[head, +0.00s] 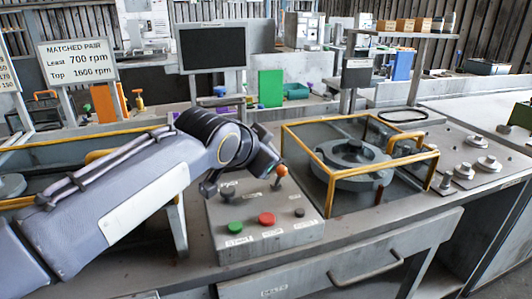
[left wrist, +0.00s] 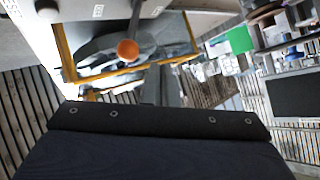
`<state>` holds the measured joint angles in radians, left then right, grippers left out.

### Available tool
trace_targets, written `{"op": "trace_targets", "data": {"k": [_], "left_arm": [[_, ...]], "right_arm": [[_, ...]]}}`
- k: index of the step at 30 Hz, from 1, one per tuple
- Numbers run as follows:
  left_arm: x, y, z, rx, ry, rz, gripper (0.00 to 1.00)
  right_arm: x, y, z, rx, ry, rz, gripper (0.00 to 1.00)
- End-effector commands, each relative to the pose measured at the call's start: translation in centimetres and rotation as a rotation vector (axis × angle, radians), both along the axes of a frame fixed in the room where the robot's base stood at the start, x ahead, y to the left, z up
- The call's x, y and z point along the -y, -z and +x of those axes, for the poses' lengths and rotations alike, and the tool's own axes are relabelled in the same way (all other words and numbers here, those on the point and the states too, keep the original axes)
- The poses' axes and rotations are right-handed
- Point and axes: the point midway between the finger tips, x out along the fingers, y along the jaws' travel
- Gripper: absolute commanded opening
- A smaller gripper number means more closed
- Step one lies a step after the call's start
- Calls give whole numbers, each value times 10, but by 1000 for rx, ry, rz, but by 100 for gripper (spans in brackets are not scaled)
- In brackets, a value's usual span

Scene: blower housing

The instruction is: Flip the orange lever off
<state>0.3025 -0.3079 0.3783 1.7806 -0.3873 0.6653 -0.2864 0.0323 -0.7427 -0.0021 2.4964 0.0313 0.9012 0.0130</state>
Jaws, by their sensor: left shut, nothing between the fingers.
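The orange lever (head: 281,171) has a round orange ball on a short dark stem. It stands at the back right of a grey control box (head: 285,238). The ball also shows in the left wrist view (left wrist: 127,52), with its stem running up toward the panel. My left gripper (head: 267,162) is shut and empty, just left of the ball in the head view. I cannot tell whether it touches the lever. In the left wrist view a dark part of my gripper fills the bottom. My right gripper is not in view.
The box also carries a green button (head: 235,227), a red button (head: 267,219) and a black knob (head: 299,212). A yellow-framed clear guard (head: 331,197) over a round blower housing (head: 352,165) stands close on the right. A sign (head: 78,63) and a dark monitor (head: 211,48) stand behind.

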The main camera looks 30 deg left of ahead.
Motion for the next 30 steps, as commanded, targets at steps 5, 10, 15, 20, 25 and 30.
{"op": "trace_targets", "data": {"k": [5, 10, 15, 20, 25, 30], "left_arm": [[1, -8, -10, 4, -1, 2, 0], [3, -25, -35, 5, 0, 2, 0], [4, -37, -57, 4, -1, 0, 0], [5, -42, -65, 1, 0, 0, 0], [5, -42, -66, 0, 0, 0, 0], [5, -41, -66, 0, 0, 0, 0]], "right_arm": [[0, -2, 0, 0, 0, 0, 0], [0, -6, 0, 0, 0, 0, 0], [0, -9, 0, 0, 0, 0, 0], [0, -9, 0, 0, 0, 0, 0], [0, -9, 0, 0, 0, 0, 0], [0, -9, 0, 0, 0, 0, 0]]}}
